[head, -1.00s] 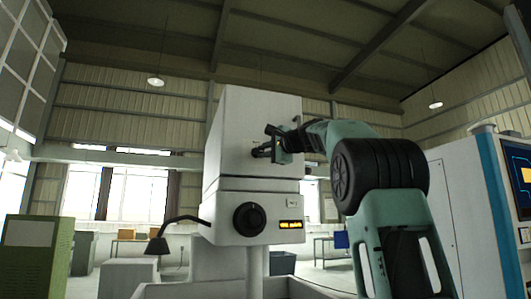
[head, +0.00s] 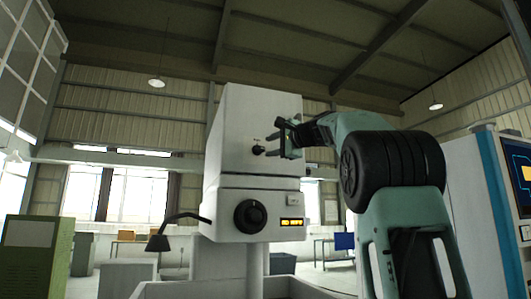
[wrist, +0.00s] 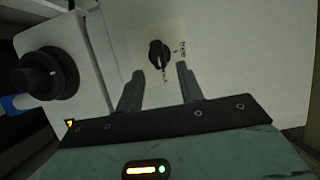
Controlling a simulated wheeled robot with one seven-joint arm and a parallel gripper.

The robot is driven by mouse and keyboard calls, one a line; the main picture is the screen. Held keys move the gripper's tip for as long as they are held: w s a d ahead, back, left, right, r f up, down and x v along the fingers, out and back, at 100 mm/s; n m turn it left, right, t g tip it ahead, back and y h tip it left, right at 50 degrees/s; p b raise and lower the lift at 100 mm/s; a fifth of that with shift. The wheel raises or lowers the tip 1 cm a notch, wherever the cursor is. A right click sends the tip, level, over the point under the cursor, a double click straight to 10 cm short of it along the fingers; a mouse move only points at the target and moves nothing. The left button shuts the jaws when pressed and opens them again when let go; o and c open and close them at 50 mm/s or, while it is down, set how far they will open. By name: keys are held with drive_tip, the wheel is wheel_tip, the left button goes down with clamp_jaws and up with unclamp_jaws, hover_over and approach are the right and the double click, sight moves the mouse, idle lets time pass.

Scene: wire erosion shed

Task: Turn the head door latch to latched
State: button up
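The head door latch (head: 258,150) is a small black knob on the front of the white machine head (head: 240,125). In the wrist view the latch (wrist: 158,54) sits on a pale plate with two small labels, one to its right and one below, too small to read surely. The knob's long side runs roughly up and down in that view. My gripper (head: 284,139) is just right of the latch in the head view. In the wrist view my gripper (wrist: 160,70) is open and empty, its fingertips short of the knob and apart from it.
A large black dial (head: 250,217) and an orange display (head: 291,223) are on the lower head housing. The dial (wrist: 45,73) is at the left in the wrist view. A lamp on a bent arm (head: 160,240) stands left. A white and blue cabinet (head: 475,205) stands right.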

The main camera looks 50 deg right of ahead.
drive_tip(key=s+a+b, duration=0.2)
drive_tip(key=s+b, duration=0.1)
drive_tip(key=s, duration=1)
